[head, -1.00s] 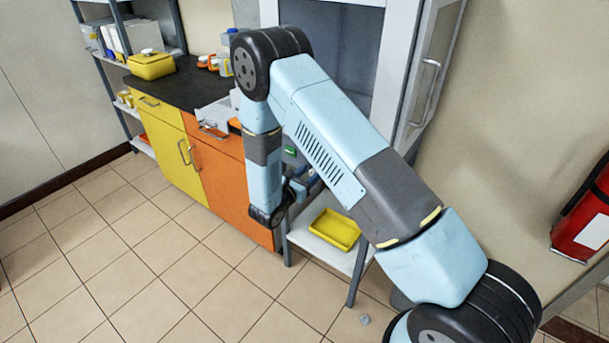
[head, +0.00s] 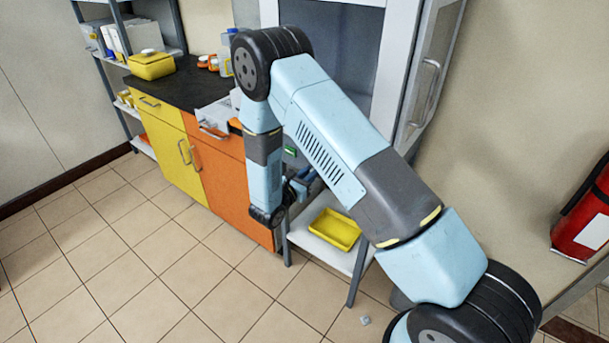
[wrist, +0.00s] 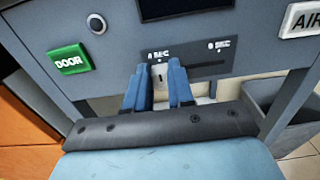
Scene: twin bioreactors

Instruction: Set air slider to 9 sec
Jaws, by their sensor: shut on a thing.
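In the wrist view the air slider's pale knob (wrist: 160,73) stands between my blue fingers, at the left part of a dark horizontal slot (wrist: 205,70) on the grey panel. My gripper (wrist: 159,80) is shut on the knob. A small label ending in "SEC" is above the fingers, and another (wrist: 218,44) is above the slot's right part; their digits are blurred. The slot runs free to the right of the fingers. In the head view my gripper (head: 302,184) is at the cabinet front, partly hidden by my arm.
A green DOOR button (wrist: 69,61) is left of the slot, and a white AIR button (wrist: 301,18) is at upper right. A round lock (wrist: 97,24) and dark screen (wrist: 180,8) are above. A yellow tray (head: 335,229) sits on the shelf below.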

